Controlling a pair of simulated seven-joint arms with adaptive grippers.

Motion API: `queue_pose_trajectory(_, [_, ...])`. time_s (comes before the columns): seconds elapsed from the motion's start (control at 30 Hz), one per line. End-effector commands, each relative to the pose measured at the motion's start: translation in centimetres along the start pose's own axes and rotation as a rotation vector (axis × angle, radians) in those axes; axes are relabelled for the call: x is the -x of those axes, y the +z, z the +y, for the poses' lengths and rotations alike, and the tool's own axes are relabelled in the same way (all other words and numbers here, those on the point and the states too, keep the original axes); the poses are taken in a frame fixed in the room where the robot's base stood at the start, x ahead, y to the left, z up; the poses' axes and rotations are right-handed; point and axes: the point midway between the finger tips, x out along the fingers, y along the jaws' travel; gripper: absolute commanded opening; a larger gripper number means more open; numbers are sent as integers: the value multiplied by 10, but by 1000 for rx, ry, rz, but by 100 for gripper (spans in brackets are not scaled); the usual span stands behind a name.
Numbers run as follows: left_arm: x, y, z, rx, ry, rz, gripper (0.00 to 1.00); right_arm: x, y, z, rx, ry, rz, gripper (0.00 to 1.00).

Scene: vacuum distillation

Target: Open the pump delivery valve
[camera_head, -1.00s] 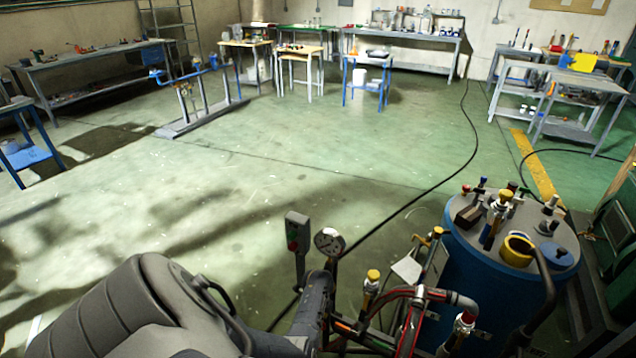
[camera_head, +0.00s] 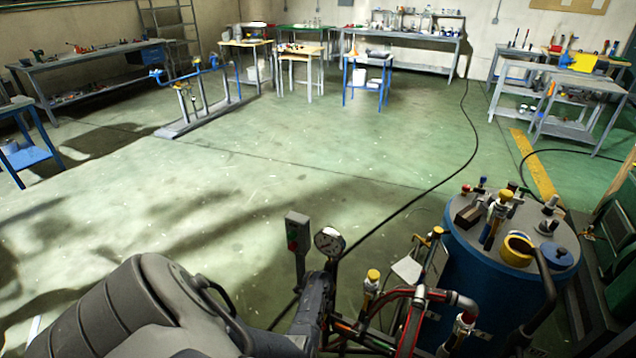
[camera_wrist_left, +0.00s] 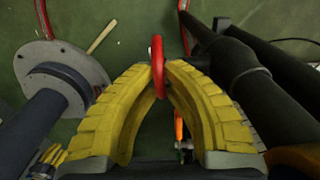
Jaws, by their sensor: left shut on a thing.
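In the left wrist view, the two yellow ribbed fingers of my left gripper (camera_wrist_left: 159,80) close in from both sides on a red ring-shaped valve handle (camera_wrist_left: 157,48). The handle stands edge-on between the fingertips, its upper part showing above them. The valve body under it is hidden. In the head view my left arm comes in at the lower left, and its gripper cannot be made out behind the arm and pipework. My right gripper is in neither view.
Dark pipes (camera_wrist_left: 262,75) run close right of the left gripper, and a round grey flange (camera_wrist_left: 60,78) lies to its left. In the head view a pressure gauge (camera_head: 329,242), a switch box (camera_head: 297,232) and a blue vessel (camera_head: 495,285) stand near. Open floor lies beyond.

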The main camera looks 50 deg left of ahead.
Motion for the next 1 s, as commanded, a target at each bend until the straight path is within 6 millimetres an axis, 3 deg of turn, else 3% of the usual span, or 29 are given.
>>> queue_pose_trajectory(1.0, [-2, 13, 0, -3, 4, 465, 0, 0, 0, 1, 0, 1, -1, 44])
